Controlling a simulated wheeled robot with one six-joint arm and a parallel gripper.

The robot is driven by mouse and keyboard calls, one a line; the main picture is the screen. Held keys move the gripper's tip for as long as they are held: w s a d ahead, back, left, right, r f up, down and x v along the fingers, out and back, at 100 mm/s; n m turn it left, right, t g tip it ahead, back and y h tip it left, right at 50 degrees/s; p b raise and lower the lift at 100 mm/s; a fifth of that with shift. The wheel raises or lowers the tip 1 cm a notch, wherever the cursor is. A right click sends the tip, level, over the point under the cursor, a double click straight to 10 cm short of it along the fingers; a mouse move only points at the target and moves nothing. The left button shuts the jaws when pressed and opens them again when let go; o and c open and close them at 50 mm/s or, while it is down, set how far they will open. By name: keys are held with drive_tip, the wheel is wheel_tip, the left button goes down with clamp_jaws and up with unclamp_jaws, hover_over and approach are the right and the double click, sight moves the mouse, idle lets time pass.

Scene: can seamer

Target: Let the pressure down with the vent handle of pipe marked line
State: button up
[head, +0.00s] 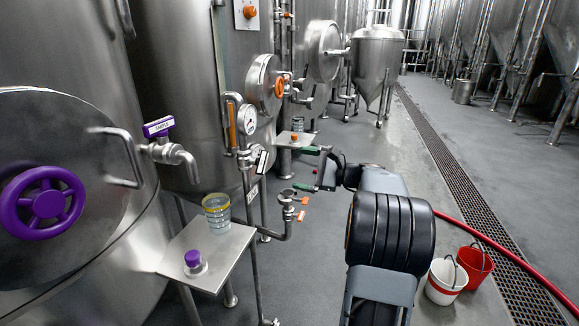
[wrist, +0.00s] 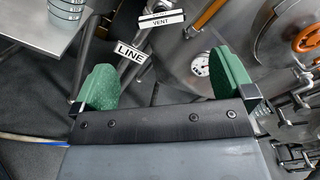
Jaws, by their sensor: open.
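The vent handle (wrist: 161,19) is a short bar with a white VENT label, at the top middle of the wrist view. In the head view it appears as a small black-and-white piece (head: 262,159) on the pipe by the tank. A white LINE tag (wrist: 131,52) hangs just below it in the wrist view, and a pale tag (head: 252,191) shows there in the head view. My gripper (wrist: 165,80) has green pads spread wide with nothing between them. In the head view my gripper (head: 308,169) is right of the handle and apart from it.
A pressure gauge (head: 250,119) and an orange lever (head: 232,125) sit above the handle. A shelf (head: 228,258) holds a yellow-rimmed cup (head: 217,212) and a purple-capped bottle (head: 194,262). A sample valve (head: 158,127) is at left. Buckets (head: 474,264) and a red hose (head: 500,252) lie right.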

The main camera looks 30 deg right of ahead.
drive_tip(key=shift+s+d, duration=0.4)
drive_tip(key=shift+c, duration=0.3)
